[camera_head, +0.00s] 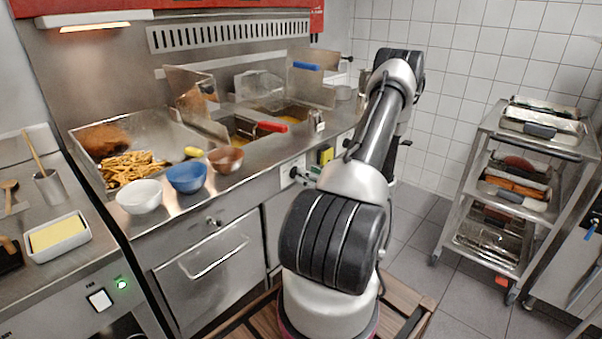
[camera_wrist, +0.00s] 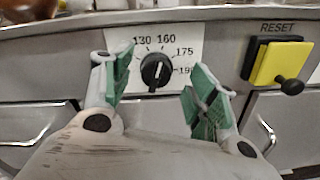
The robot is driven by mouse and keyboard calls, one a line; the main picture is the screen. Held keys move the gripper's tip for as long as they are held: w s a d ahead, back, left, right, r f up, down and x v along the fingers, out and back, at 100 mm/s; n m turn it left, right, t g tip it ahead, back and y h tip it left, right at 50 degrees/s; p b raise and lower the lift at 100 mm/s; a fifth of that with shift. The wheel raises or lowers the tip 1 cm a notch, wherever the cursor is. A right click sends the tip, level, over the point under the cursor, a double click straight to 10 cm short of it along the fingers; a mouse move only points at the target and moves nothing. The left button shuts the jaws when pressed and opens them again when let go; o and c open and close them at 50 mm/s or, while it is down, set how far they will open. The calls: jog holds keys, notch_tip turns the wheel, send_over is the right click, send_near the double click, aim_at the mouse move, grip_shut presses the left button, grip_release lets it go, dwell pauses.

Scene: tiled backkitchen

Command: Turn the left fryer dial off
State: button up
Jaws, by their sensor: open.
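The fryer dial (camera_wrist: 156,70) is a round black knob on a white plate marked 130, 160, 175 and 190, seen in the wrist view. My gripper (camera_wrist: 162,80) is open, with a green-padded finger on each side of the dial. Both fingers look apart from the knob, and the gap in depth is hard to judge. In the head view the white dial plate (camera_head: 292,171) shows on the fryer front, just left of my arm. My arm hides most of the gripper there.
A yellow RESET switch (camera_wrist: 278,63) with a black knob sits right of the dial. Metal drawer handles lie below. White, blue and brown bowls stand on the counter edge near the fries. A fryer basket with a red handle (camera_head: 272,127) rests above. A tray trolley (camera_head: 463,190) stands right.

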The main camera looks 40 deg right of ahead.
jog(key=shift+w+a, duration=0.15)
jog(key=shift+w, duration=1.7)
jog(key=shift+c, duration=0.3)
jog(key=c, duration=0.9)
jog(key=shift+o, duration=0.2)
